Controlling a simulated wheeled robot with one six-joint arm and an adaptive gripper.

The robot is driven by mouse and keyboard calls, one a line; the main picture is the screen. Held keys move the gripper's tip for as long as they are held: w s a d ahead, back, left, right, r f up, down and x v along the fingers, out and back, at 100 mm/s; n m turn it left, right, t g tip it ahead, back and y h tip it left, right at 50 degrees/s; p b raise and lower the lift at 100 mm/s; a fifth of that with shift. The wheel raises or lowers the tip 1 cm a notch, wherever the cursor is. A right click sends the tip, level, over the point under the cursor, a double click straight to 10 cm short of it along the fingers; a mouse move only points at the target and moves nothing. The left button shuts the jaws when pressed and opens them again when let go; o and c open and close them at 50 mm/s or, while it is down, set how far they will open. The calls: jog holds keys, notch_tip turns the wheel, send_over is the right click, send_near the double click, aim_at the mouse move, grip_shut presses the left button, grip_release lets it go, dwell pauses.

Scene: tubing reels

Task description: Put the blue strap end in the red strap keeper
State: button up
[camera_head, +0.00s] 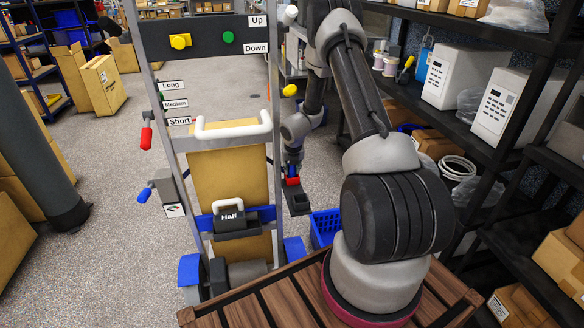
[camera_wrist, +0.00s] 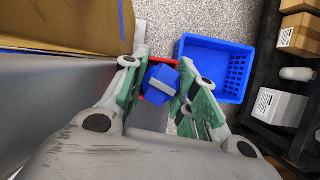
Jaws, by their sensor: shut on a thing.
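My gripper (camera_head: 293,167) points down beside the right side of the hand truck. In the wrist view its green-padded fingers (camera_wrist: 163,88) are shut on the blue strap end (camera_wrist: 159,76), a blue piece with a grey band across it. The red strap keeper (camera_head: 292,181) is directly below my gripper in the head view, above a dark bracket. In the wrist view red edges of the keeper (camera_wrist: 151,95) show around and behind the blue end. The fingers and the blue end hide most of the keeper, so I cannot tell how deep the end sits.
The hand truck (camera_head: 201,143) holds a tall cardboard box (camera_head: 228,175) with a blue strap (camera_head: 267,214) across it. A blue basket (camera_wrist: 207,53) is on the floor just right of my gripper. Loaded black shelves (camera_head: 518,138) line the right side.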

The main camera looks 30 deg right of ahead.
jog(key=o, duration=0.8)
jog(key=shift+f, duration=0.1)
jog(key=v, duration=0.7)
jog(key=shift+r, duration=0.35)
jog(key=shift+s, duration=0.1)
